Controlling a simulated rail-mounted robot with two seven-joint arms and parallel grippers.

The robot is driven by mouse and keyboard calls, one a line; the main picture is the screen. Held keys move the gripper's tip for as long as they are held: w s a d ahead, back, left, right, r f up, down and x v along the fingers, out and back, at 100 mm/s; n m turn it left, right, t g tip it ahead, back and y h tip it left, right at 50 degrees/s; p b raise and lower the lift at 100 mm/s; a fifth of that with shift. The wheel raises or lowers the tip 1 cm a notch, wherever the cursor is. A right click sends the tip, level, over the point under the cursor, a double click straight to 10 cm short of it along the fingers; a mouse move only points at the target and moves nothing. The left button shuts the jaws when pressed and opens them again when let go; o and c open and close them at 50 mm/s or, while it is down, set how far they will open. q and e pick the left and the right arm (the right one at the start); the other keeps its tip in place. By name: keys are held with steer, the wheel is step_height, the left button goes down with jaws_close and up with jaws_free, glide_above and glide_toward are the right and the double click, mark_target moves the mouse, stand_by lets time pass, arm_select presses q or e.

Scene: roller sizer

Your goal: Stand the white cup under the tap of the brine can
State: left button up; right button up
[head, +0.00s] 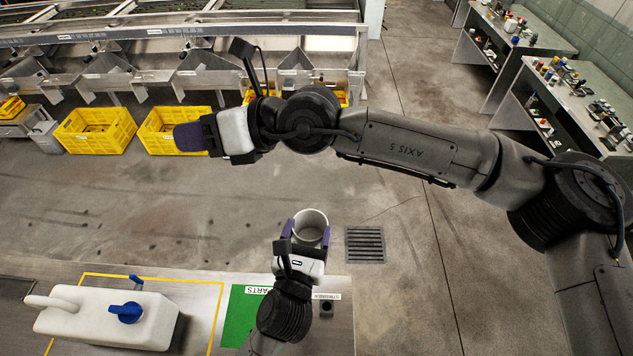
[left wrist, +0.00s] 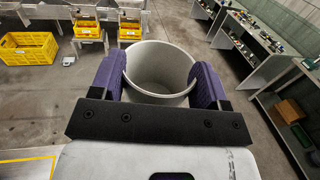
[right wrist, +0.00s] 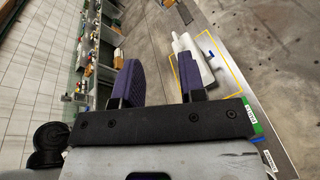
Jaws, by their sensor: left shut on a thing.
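The white cup (head: 311,219) is upright and empty between the fingers of my left gripper (head: 307,232), which is shut on it. The left wrist view also shows the cup (left wrist: 158,70), with purple pads on both sides. In the head view it appears past the bench's far edge, right of the can. The brine can (head: 100,312) is white with a blue cap and stands on the bench at the lower left. Its blue tap (head: 135,282) points to the far side. My right gripper (right wrist: 160,80) is open and empty, out over the floor.
The bench (head: 240,280) carries a yellow outline around the can, a green mat (head: 240,312) and a small dark block (head: 326,308). Bench space between can and mat is bare. Yellow crates (head: 95,130) stand at the back. My right arm spans the upper right.

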steer(key=w+d+f+h, duration=0.3)
steer(key=d+f+h, duration=0.35)
steer(key=f, duration=0.25)
steer(key=g+h, duration=0.2)
steer(key=h, duration=0.7)
glide_above(314, 235)
steer(key=shift+m, duration=0.3)
step_height(314, 235, down, 16)
steer(key=shift+w+d+f, duration=0.1)
steer(key=shift+w+d, duration=0.05)
steer(key=c, duration=0.6)
steer(key=shift+y, duration=0.25)
jaws_close()
arm_select(q)
steer(key=o, duration=0.8)
steer(key=shift+d, duration=0.1)
arm_select(e)
steer(key=shift+a, duration=0.2)
arm_select(q)
steer(key=o, duration=0.3)
arm_select(e)
steer(key=shift+d, duration=0.15)
